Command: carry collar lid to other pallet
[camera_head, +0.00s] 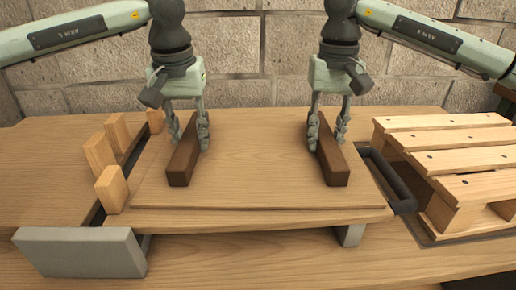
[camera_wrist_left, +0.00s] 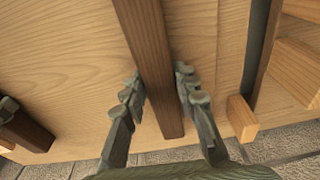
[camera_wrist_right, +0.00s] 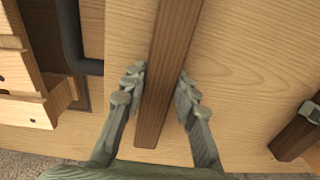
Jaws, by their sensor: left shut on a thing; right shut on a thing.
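The collar lid (camera_head: 250,185) is a flat, light wooden panel in the middle of the head view, roughly level. It carries two dark brown handle bars, the left handle (camera_head: 181,166) and the right handle (camera_head: 331,165). My left gripper (camera_head: 188,143) is shut on the left handle, with its fingers on both sides; the handle also shows in the left wrist view (camera_wrist_left: 150,45). My right gripper (camera_head: 327,142) is shut on the right handle, also seen in the right wrist view (camera_wrist_right: 174,45). A slatted wooden pallet (camera_head: 470,158) stands at the right. What lies under the lid is mostly hidden.
Several small upright wooden blocks (camera_head: 109,190) stand along the lid's left side. A grey block (camera_head: 80,251) is at the front left. A dark rail (camera_head: 387,180) runs between lid and pallet. A stone block wall (camera_head: 250,60) closes the back.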

